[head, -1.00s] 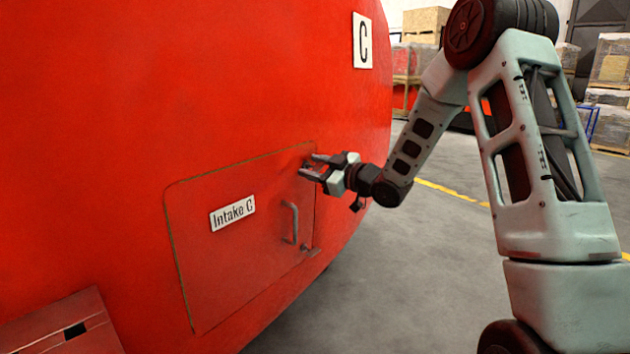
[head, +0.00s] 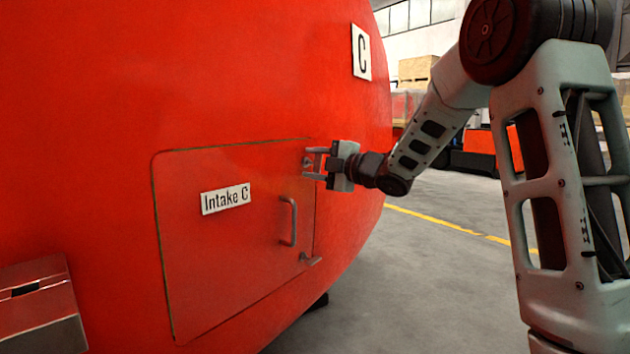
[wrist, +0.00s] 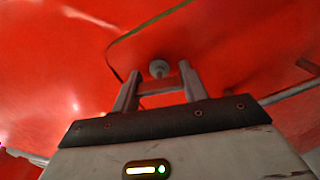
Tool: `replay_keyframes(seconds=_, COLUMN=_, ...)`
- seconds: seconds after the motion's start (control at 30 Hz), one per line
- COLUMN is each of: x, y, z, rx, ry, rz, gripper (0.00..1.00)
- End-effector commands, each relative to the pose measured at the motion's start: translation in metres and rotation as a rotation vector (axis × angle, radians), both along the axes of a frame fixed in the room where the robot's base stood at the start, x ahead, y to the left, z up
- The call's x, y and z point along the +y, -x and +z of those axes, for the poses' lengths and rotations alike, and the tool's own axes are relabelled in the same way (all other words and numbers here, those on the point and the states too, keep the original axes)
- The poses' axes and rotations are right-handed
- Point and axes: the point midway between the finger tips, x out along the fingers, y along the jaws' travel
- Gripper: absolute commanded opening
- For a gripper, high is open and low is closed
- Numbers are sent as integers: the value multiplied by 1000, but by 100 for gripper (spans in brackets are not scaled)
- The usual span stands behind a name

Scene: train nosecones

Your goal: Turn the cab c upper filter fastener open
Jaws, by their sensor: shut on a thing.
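The red filter hatch (head: 225,262) labelled "Intake C" is closed in the red cab side in the head view. Its upper fastener (wrist: 158,68) shows in the wrist view as a small grey round piece with a bar below it, between the fingers. My gripper (head: 307,163) is at the hatch's upper right corner, its fingers one above the other and shut on this fastener. In the head view the fingers largely hide the fastener. The lower fastener (head: 310,259) sticks out at the lower right edge of the hatch, well below my gripper.
A grey grab handle (head: 289,221) stands on the hatch below my gripper. A "C" sign (head: 361,52) is above. A red box-like part (head: 42,305) is at lower left. Grey floor (head: 420,270) to the right is open, with stacked crates farther back.

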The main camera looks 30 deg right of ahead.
Motion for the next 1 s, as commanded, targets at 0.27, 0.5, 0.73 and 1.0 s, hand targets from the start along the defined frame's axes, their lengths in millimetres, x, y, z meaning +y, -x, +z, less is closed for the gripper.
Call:
replay_keyframes(seconds=0.27, x=0, y=0, z=-4, rx=-54, ry=152, rz=1, gripper=21)
replay_keyframes(seconds=0.5, x=0, y=0, z=-2, rx=-75, ry=212, rz=1, gripper=21)
replay_keyframes(seconds=0.73, x=0, y=0, z=-1, rx=-79, ry=227, rz=1, gripper=21)
replay_keyframes(seconds=1.0, x=1, y=0, z=-1, rx=-79, ry=227, rz=1, gripper=21)
